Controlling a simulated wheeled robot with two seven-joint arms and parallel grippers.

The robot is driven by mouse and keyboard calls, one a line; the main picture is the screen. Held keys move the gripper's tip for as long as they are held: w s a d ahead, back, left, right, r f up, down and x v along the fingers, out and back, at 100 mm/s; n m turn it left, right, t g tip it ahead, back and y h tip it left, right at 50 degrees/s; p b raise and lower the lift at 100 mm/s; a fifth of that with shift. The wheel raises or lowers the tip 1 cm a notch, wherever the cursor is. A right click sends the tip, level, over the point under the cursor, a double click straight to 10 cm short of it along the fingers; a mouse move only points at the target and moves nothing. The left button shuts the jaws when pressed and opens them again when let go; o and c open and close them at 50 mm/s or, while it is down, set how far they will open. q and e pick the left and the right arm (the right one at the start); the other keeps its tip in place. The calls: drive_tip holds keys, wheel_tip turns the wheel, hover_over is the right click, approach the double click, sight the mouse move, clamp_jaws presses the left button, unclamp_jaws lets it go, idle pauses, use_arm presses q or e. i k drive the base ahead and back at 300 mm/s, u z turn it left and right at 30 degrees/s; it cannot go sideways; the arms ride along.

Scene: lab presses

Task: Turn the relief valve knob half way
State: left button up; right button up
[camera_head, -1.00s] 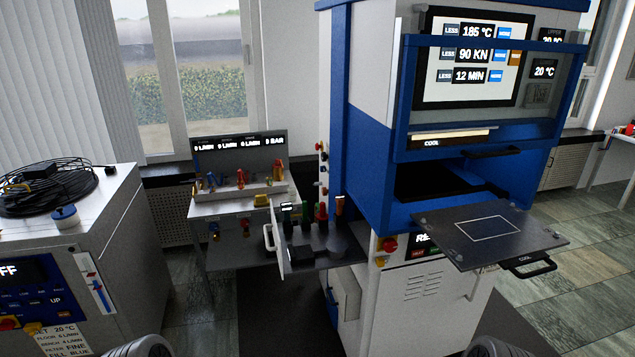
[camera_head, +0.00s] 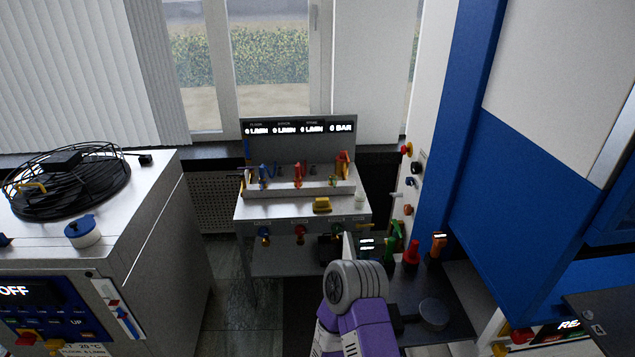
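A small bench (camera_head: 300,207) stands ahead with a manifold carrying several blue, orange and red valve handles. A dark readout panel (camera_head: 300,129) behind them shows 0 L/MIN three times and 0 BAR. Round blue, red and green knobs sit under the bench's front edge, among them a red knob (camera_head: 300,232). More knobs run up a white post at the right, with a red one (camera_head: 406,150) on top. I cannot tell which is the relief valve knob. A purple and grey arm of mine rises from the bottom centre; I make out no gripper fingers on it.
A blue and white press (camera_head: 540,190) fills the right. Red, green and orange-topped tools stand on a dark low shelf (camera_head: 455,318).

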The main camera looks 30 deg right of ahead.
sight(407, 209)
drive_tip(key=z, duration=0.05)
drive_tip(key=i, duration=2.1)
drive_tip(key=z, duration=1.55)
drive_tip(key=i, duration=0.85)
drive_tip(key=z, duration=0.65)
